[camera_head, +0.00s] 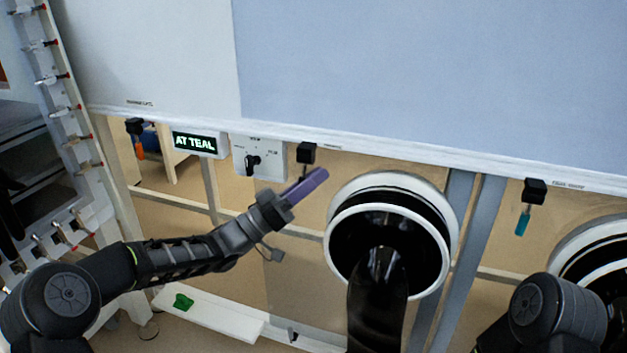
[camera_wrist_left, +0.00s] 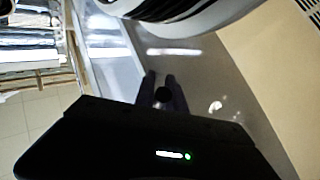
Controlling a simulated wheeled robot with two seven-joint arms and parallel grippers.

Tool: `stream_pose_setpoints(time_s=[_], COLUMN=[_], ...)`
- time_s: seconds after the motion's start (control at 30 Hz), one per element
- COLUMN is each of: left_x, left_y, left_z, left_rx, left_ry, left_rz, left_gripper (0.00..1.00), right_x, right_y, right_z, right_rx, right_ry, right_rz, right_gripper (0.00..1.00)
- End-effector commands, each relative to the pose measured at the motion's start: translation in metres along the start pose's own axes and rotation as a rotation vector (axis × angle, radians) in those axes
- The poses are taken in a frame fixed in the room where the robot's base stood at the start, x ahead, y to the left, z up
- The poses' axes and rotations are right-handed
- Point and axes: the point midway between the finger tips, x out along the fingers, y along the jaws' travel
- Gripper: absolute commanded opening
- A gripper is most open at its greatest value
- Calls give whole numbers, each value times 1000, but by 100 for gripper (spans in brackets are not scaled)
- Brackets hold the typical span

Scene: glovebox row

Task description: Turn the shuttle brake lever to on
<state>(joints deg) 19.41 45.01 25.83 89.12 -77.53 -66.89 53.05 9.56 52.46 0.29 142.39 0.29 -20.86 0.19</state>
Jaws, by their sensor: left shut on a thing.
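My left gripper (camera_head: 306,186) reaches up and right, below the cabinet's lower edge, its long purple fingers beside a black block with a short stem (camera_head: 306,152). In the left wrist view, the fingers (camera_wrist_left: 161,82) are closed about a small dark round thing (camera_wrist_left: 163,95). I cannot tell whether it is joined to that stem. A black lever (camera_head: 253,162) sits on a white panel (camera_head: 270,148), left of the gripper and apart from it. The labels are too small to read, so I cannot tell which lever is the brake. My right gripper is out of view.
An orange handle (camera_head: 140,148) and a teal handle (camera_head: 522,222) hang under the cabinet edge. A white-rimmed glove port (camera_head: 448,205) with a black glove stands right of the gripper. A green piece (camera_head: 183,301) lies on a white shelf (camera_head: 225,320).

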Motion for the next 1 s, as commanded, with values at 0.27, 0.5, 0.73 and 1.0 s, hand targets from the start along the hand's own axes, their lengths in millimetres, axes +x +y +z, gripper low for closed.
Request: stream_pose_setpoints(time_s=[0.27,0.5,0.73,1.0], left_x=[0,0,0,1], left_y=[0,0,1,6], left_z=[1,0,-1,-8], left_rx=[-1,0,-2,-52], left_ry=[-2,-1,-3,-49], left_rz=[-1,-1,-3,-52], left_gripper=[37,37,37,37], right_x=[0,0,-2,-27], right_y=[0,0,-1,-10], right_z=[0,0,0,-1], right_rx=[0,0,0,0], right_ry=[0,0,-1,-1], right_rz=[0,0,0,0], right_gripper=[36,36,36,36])
